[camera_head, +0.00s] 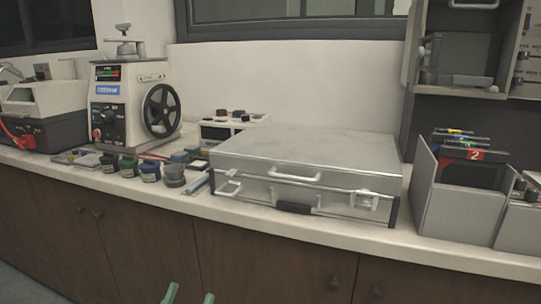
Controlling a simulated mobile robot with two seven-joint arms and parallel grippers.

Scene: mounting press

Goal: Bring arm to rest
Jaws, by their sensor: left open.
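My left gripper (188,293) shows only as two green fingertips at the bottom edge, left of centre. The fingertips stand apart with nothing between them. It is in front of the brown cabinet doors, below the counter, and touches nothing that I can see. The rest of the left arm is out of the frame. My right gripper is not in view. The mounting press (106,112), a pale machine with a black handwheel (161,109) on its side, stands on the counter at the left.
A closed silver case (300,155) lies mid-counter (270,215). Several small dark jars (150,172) stand before the press. Grey file boxes (455,200) stand at the right, under an open wall cabinet (462,55). The space before the cabinet doors (250,255) looks clear.

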